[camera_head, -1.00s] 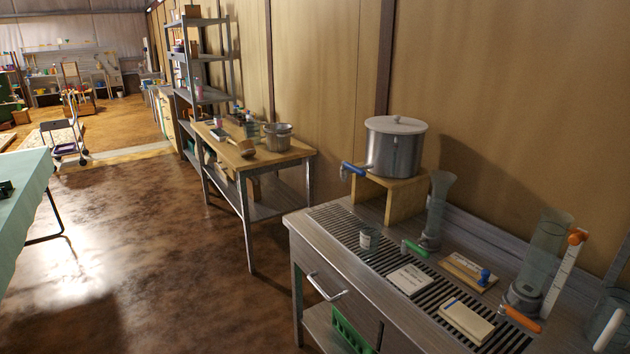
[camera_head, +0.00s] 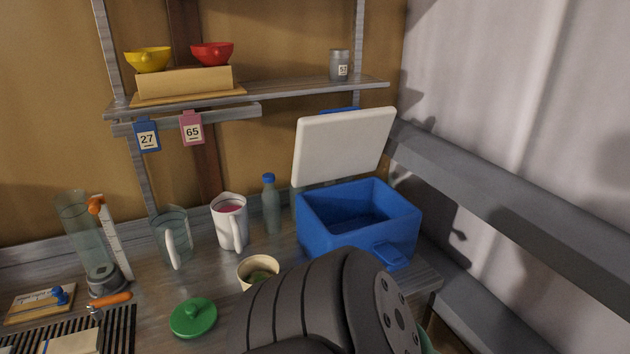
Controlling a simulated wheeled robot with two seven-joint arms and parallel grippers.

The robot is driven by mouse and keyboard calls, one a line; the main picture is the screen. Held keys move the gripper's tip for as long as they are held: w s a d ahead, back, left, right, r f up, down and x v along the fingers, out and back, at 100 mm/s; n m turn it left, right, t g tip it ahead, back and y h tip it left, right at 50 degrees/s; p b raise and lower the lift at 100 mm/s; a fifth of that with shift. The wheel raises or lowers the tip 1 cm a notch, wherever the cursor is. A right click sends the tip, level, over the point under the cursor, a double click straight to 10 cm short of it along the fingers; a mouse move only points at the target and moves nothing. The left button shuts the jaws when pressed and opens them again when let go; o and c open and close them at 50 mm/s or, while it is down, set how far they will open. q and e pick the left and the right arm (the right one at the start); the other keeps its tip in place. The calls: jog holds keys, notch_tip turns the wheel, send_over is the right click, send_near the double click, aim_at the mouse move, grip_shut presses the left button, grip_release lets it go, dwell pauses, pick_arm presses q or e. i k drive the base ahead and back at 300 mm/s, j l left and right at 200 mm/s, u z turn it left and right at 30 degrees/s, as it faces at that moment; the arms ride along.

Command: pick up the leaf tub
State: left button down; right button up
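A small cream tub (camera_head: 257,267) with green matter inside stands on the grey bench, open at the top; it is probably the leaf tub. A black link of my arm hides its lower right part. I cannot tell whether the link touches it. A round green lid (camera_head: 193,319) with a knob lies on the bench in front and to the left of the tub. Neither of my grippers shows in this view.
Behind the tub stand a white jug (camera_head: 229,222), a glass jug (camera_head: 172,240) and a blue-capped bottle (camera_head: 270,205). An open blue cooler (camera_head: 360,222) is to the right, near the wall. A shelf (camera_head: 290,93) hangs above.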

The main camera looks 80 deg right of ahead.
aim_at(255, 269)
jog(key=z, duration=2.25)
jog(key=j+z, duration=0.15)
jog(key=z, duration=0.2)
jog(key=j+z, duration=0.15)
jog(key=z, duration=0.2)
jog(key=k, duration=0.05)
